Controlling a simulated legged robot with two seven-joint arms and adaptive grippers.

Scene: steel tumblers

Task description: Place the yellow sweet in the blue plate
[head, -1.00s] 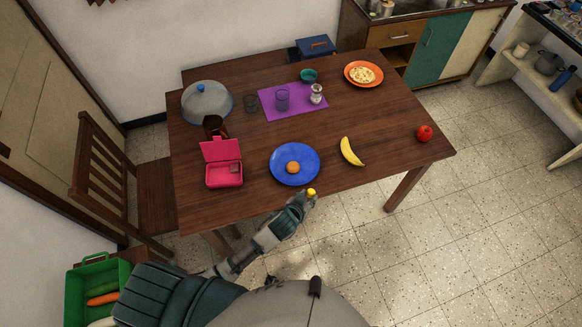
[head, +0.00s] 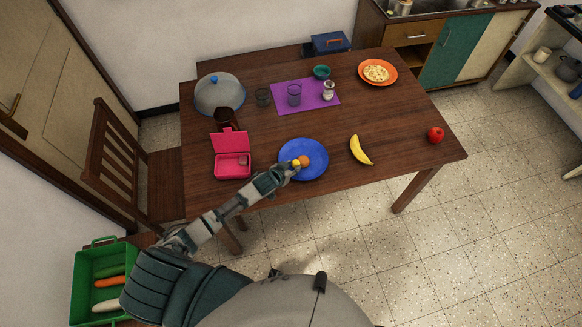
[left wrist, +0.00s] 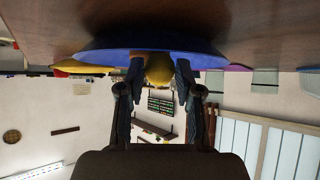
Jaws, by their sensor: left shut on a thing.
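The blue plate (head: 313,172) lies near the front edge of the wooden table in the head view, with an orange ball-like item (head: 305,160) on it. My left gripper (head: 292,168) is at the plate's left front rim. It is shut on the yellow sweet (head: 296,163), which shows at its fingertips, over the plate beside the orange item. In the left wrist view the yellow sweet (left wrist: 159,68) sits between the two fingers, with the blue plate (left wrist: 110,55) just beyond. I cannot tell if the sweet touches the plate. My right gripper is not in view.
A pink lunch box (head: 232,164) stands open left of the plate. A banana (head: 360,150) lies to its right and a red apple (head: 436,135) near the right edge. A purple mat (head: 312,103) with a glass and shaker lies behind. The table (head: 400,160) is bare between banana and apple.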

